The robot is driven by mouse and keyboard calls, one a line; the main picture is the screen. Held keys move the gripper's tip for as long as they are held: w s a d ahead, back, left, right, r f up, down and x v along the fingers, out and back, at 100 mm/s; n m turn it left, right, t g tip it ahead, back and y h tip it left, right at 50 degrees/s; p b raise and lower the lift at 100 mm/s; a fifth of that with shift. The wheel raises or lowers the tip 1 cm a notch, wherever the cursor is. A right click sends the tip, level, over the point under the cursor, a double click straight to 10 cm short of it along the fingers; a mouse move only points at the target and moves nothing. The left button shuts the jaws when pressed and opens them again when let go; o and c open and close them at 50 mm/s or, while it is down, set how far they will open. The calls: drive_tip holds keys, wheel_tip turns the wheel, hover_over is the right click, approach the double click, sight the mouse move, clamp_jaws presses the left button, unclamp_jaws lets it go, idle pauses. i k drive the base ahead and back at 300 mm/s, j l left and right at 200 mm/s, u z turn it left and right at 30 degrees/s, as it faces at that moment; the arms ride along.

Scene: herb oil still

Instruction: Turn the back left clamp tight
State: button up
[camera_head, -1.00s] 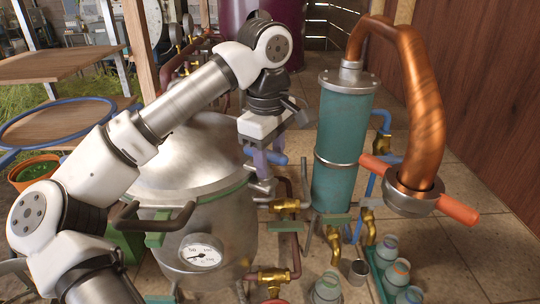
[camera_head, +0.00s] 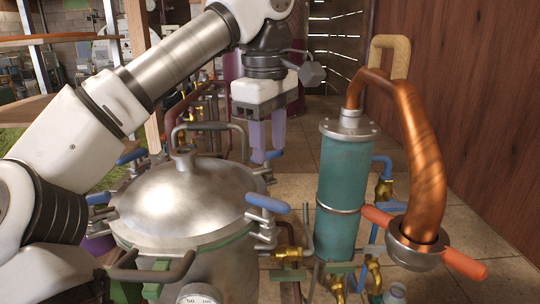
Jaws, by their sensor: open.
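The steel still pot (camera_head: 180,200) has a domed lid with several blue-handled clamps around its rim. The back left clamp (camera_head: 130,157) shows its blue handle at the lid's far left edge, sticking outward and slightly tilted. Another blue clamp handle (camera_head: 98,199) is at the left, partly behind my arm. The front right clamp handle (camera_head: 267,203) points to the right, and the back right clamp handle (camera_head: 273,155) sits close to my fingertips. My gripper (camera_head: 267,150) is open, pointing down with purple fingers above the lid's back right side, away from the back left clamp. No object shows between the fingers.
A bent handle (camera_head: 210,128) rises above the back of the lid. The teal column (camera_head: 340,190) and copper pipe (camera_head: 425,150) stand to the right. Brass valves (camera_head: 288,254) and pipes are low between pot and column. My arm crosses the upper left.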

sight(136, 169)
drive_tip(key=u, duration=0.75)
